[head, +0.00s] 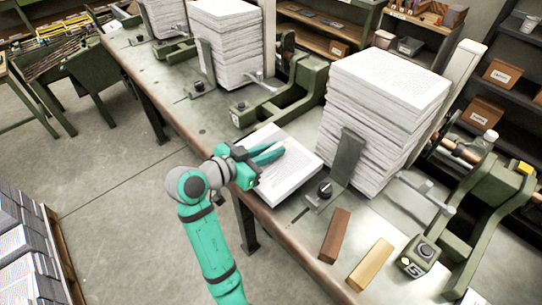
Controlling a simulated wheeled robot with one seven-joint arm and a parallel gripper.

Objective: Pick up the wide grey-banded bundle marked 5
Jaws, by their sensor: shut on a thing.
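A flat white paper bundle (291,181) lies at the near edge of the green bench, left of the tall paper stack. Printed text shows faintly on its top. No grey band or number can be made out on it, and part of its top is hidden by my gripper. My gripper (276,152), with teal fingers, reaches in from the left over the bundle and is shut on it. The bundle looks low, at or just above the bench top; I cannot tell which.
A tall paper stack (375,130) stands behind a metal plate (346,162). A brown block (335,235) and a tan block (370,263) lie near the front edge. Another paper stack (226,45) stands farther back.

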